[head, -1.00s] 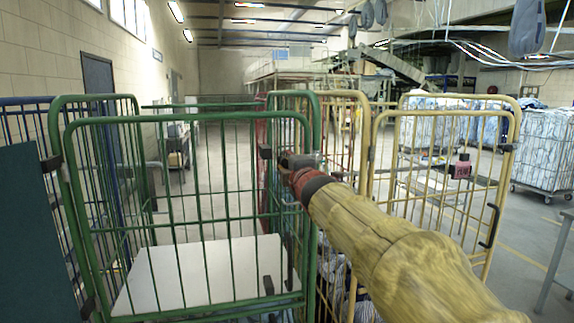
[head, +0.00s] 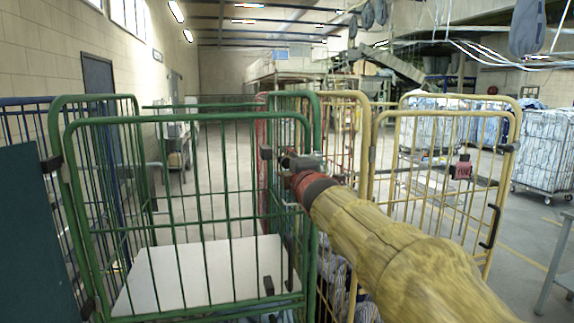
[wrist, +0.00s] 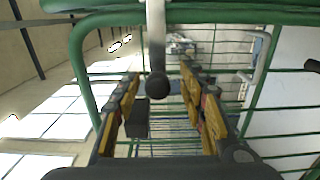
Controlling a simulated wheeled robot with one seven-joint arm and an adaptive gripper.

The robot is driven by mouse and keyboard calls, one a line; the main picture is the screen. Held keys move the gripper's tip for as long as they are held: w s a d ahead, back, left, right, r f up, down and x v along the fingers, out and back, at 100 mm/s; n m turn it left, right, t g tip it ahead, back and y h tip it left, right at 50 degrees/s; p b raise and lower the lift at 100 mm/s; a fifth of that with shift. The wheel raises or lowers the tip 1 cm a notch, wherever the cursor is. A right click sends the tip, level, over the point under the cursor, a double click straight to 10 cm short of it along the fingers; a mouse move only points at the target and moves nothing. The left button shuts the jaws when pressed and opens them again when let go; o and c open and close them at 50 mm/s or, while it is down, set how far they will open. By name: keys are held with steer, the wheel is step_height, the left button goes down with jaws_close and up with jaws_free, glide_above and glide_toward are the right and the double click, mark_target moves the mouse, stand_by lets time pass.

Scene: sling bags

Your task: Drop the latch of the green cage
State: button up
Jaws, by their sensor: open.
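The green cage (head: 190,118) stands in front of me in the head view, with a white board lying inside its lower part. In the wrist view my gripper (wrist: 159,78) is open. A grey bar with a round black knob (wrist: 157,86), which looks like the latch, shows between the fingers without visible gripping. A dark block (wrist: 136,118) lies near the left finger. Exact contact with the latch cannot be told.
A yellow cage (head: 445,112) stands close on the right, with a red tag (head: 462,171) on it. A blue cage (head: 28,103) and a dark green panel (head: 35,235) are at the left. Loaded laundry trolleys (head: 545,150) stand farther back right.

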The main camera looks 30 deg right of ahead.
steer(key=v, duration=1.1)
